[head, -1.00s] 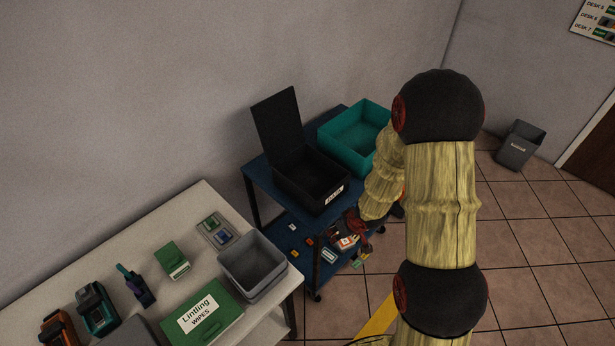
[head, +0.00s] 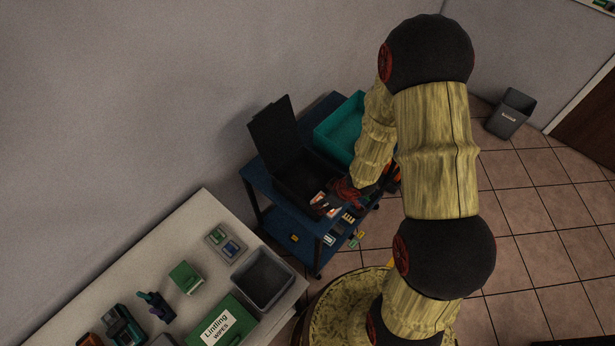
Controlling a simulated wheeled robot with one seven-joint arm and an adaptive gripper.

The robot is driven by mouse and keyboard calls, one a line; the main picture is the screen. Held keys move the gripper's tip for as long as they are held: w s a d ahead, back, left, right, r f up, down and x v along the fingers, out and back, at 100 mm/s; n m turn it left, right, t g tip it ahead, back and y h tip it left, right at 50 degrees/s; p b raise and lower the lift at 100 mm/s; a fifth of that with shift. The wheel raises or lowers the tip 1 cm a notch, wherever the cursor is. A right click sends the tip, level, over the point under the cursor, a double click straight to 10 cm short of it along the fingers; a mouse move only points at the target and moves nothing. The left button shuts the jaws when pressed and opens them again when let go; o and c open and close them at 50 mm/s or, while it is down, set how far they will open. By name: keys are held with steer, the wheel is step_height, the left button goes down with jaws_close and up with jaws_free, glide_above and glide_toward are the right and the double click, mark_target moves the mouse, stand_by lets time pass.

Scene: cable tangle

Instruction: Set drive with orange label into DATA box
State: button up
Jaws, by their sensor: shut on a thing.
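The black box (head: 287,178) stands on the blue cart's top with its lid raised at the back. Its white front label, readable as DATA only in part earlier, is now hidden or hard to tell from the held thing.
A teal bin (head: 338,132) stands behind my arm on the cart (head: 262,183). Several small drives lie on its lower shelf (head: 310,247). The white table (head: 140,262) at left holds a grey bin (head: 262,280), a green wipes box (head: 222,325) and devices. A waste bin (head: 510,114) stands on the floor.

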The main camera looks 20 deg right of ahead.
steer(key=w+f, duration=0.4)
steer(key=w, duration=0.5)
glide_toward(310, 188)
steer(key=shift+w+a+f, duration=0.4)
steer(key=shift+a+f, duration=0.3)
steer(key=shift+w+f, duration=0.45)
steer(key=shift+f, duration=1.6)
steer(key=shift+f+b, duration=0.15)
steer(key=shift+b, duration=0.15)
steer(key=o, duration=1.2)
steer(key=shift+c, duration=0.2)
steer(key=shift+o, duration=0.3)
